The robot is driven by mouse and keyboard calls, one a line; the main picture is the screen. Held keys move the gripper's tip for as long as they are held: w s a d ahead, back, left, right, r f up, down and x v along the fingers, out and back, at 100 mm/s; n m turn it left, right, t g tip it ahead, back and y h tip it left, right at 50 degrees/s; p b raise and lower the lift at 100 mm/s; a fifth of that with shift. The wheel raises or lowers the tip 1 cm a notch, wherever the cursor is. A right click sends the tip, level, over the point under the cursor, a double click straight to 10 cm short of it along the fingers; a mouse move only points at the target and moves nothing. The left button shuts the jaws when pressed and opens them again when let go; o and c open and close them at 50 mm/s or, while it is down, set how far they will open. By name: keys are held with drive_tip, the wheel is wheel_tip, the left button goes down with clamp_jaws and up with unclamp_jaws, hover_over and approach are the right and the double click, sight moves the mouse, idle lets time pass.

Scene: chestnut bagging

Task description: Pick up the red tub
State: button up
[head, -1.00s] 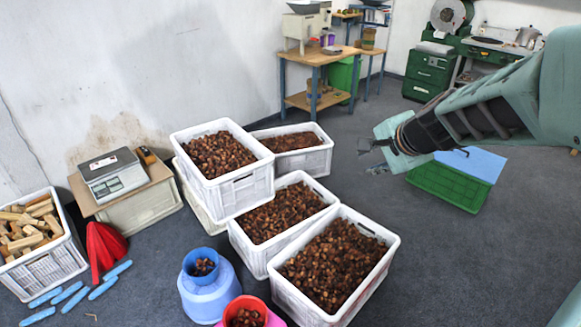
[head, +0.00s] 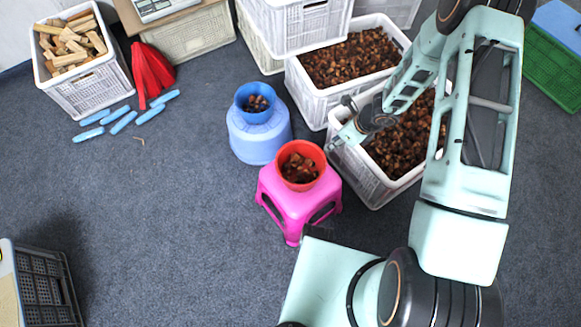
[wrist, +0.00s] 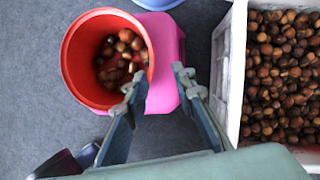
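The red tub (head: 301,149) stands upright on the pink stool (head: 297,205), with some chestnuts inside. In the wrist view the tub (wrist: 76,78) is at the upper left. My gripper (head: 338,125) is to the right of the tub in the head view, above the near chestnut crate's left edge. In the wrist view my gripper (wrist: 157,83) has its two fingers spread with nothing between them. The left fingertip overlaps the tub's lower right rim in the picture; I see no grip on it.
A blue tub (head: 256,103) on a blue stool (head: 258,137) stands close behind the red tub. White crates of chestnuts (head: 375,190) stand to the right. A dark crate (head: 45,290) is at the lower left.

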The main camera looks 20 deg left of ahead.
sight(321, 154)
drive_tip(key=shift+m, duration=0.5)
drive_tip(key=x, duration=0.3)
drive_tip(key=s+b+x, duration=0.1)
drive_tip(key=x, duration=0.2)
drive_tip(key=s+b+x, duration=0.1)
drive_tip(key=x, duration=0.2)
drive_tip(key=shift+a+f, duration=0.1)
drive_tip(key=shift+a, duration=0.1)
drive_tip(key=b+x, duration=0.2)
drive_tip(key=x, duration=0.3)
drive_tip(key=shift+a+f, duration=0.1)
drive_tip(key=shift+f, duration=0.15)
drive_tip(key=shift+c, duration=0.4)
clamp_jaws()
drive_tip(key=shift+r, duration=0.1)
